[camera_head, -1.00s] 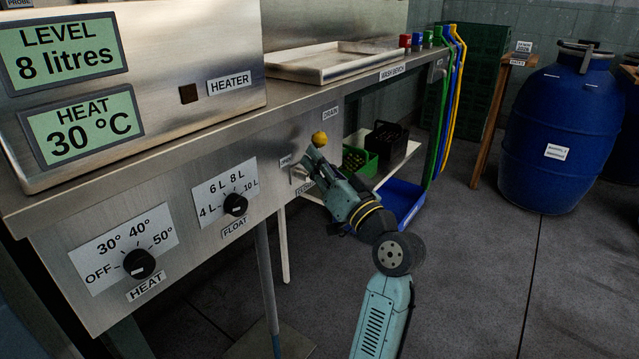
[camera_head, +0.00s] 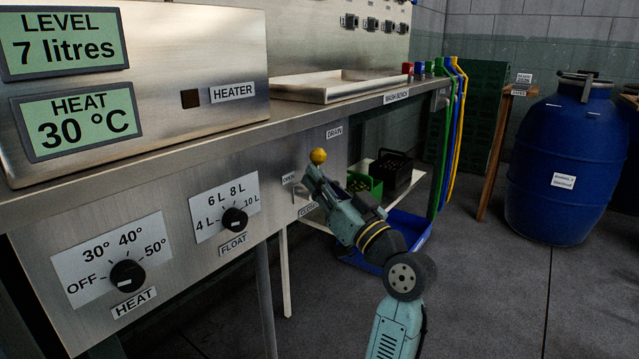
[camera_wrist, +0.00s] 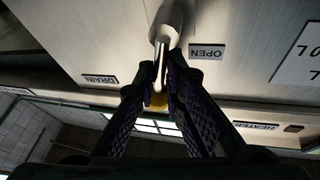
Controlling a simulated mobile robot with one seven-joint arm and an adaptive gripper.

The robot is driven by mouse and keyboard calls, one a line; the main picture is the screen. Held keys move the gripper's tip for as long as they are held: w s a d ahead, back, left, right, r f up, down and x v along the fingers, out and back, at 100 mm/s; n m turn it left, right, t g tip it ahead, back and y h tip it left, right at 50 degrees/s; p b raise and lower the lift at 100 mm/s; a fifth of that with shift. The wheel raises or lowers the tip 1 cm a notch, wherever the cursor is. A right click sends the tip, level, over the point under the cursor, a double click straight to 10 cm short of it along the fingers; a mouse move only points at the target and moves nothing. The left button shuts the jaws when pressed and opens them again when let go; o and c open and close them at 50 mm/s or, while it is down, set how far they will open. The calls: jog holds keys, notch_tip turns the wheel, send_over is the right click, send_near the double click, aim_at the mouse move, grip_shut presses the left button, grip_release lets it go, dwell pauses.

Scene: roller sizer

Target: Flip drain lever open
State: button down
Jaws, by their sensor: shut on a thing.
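The drain lever is a metal rod (camera_wrist: 168,25) with a yellow ball knob (camera_head: 318,156), on the front panel under the DRAIN label (camera_head: 334,132). The OPEN label (camera_head: 289,179) is left of the lever, and the CLOSED label (camera_head: 308,210) is below, partly covered by my gripper. My gripper (camera_head: 312,178) is shut on the lever just below the knob. In the wrist view, my fingers (camera_wrist: 162,76) lie on both sides of the rod, with the yellow knob (camera_wrist: 158,101) between them. The OPEN label (camera_wrist: 207,51) is beside the rod there.
The level display (camera_head: 66,43) reads 7 litres, and the heat display (camera_head: 78,122) reads 30 °C. The float knob (camera_head: 235,219) and heat knob (camera_head: 127,275) are left on the panel. A green crate (camera_head: 365,186) and blue barrel (camera_head: 563,165) stand beyond my arm.

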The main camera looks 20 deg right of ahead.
jog(key=shift+s+r, duration=0.25)
jog(key=shift+r, duration=0.15)
jog(key=c, duration=1.8)
grip_release()
jog(key=shift+o, duration=0.5)
jog(key=shift+w+f, duration=0.1)
jog(key=shift+f, duration=0.05)
jog(key=shift+p, duration=0.35)
